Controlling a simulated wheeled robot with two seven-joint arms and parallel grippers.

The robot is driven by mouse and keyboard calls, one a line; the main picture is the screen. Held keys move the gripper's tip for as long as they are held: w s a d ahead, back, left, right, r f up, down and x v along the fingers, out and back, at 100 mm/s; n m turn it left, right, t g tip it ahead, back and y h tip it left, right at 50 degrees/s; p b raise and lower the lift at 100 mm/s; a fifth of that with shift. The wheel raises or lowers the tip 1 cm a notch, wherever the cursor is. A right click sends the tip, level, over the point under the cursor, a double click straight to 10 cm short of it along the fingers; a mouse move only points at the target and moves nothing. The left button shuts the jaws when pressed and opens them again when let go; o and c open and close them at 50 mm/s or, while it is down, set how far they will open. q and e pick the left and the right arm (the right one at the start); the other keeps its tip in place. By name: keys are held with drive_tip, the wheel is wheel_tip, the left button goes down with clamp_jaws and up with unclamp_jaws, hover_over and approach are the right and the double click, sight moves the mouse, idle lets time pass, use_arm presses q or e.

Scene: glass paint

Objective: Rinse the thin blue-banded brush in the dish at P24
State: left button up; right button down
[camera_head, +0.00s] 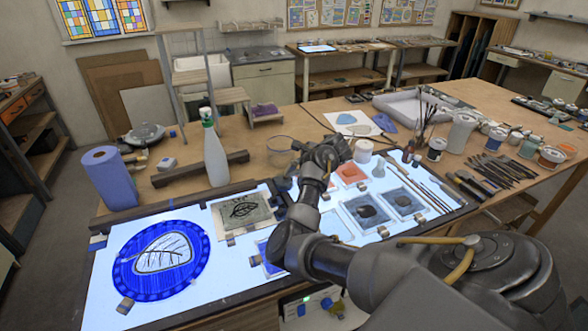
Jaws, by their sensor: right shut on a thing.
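My right arm reaches in from the lower right across the light table. My right gripper (323,157) is at the back edge of the light table, just right of a clear round glass dish (281,144) on the wooden bench. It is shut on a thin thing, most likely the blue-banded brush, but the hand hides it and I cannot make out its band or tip. I cannot tell whether it touches the dish. My left gripper is not in view.
A spray bottle (214,150) and a dark bar (200,169) stand left of the dish. A blue paper roll (109,178) is further left. A blue leaf roundel (160,260) and several glass pieces lie on the light table. Paint pots and a brush jar (421,135) stand at right.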

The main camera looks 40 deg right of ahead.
drive_tip(key=shift+a, duration=0.1)
drive_tip(key=shift+w+a+p, duration=0.25)
drive_tip(key=shift+a+p, duration=0.1)
drive_tip(key=shift+a, duration=0.3)
drive_tip(key=shift+d, duration=0.15)
drive_tip(key=shift+s+d, duration=0.2)
drive_tip(key=shift+d, duration=0.4)
drive_tip(key=shift+a, duration=0.1)
drive_tip(key=shift+w+a+p, duration=0.2)
drive_tip(key=shift+a+p, duration=0.1)
drive_tip(key=shift+a, duration=0.3)
